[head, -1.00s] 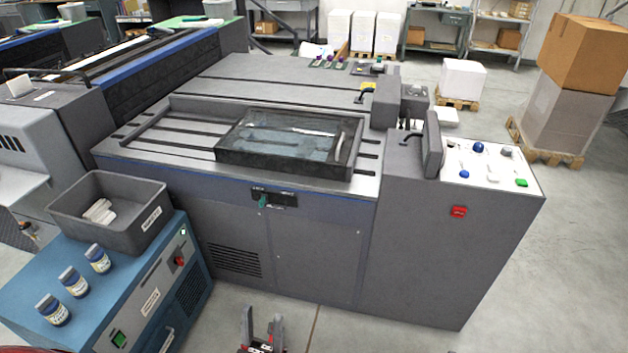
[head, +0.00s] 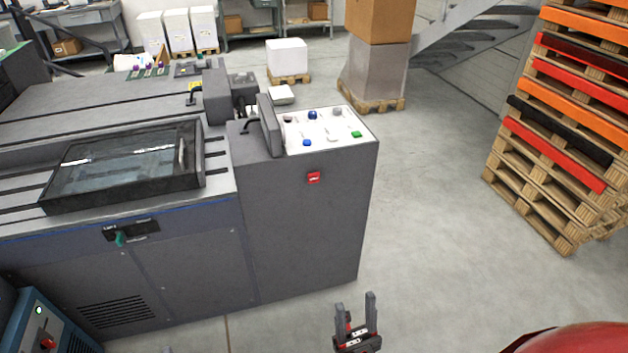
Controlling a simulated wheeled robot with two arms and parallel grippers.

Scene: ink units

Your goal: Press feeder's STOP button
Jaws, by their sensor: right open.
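The grey machine (head: 290,240) stands at the left and centre, with a white control panel (head: 322,128) on top of its right-hand cabinet. The panel bears a blue button (head: 307,142), a green button (head: 356,134), a blue knob (head: 312,115) and other small dark, grey and white controls. A red switch (head: 313,178) sits on the cabinet's front face. I cannot read any labels, so which control is STOP is unclear. My right gripper (head: 357,308) is open and empty, low in front of the cabinet and apart from it. My left gripper is out of view.
A dark upright screen (head: 270,125) stands at the panel's left edge. A clear-lidded frame (head: 125,165) lies on the machine bed. A blue cabinet (head: 38,325) is at the lower left. Stacked pallets (head: 560,150) stand at right. The floor between is clear.

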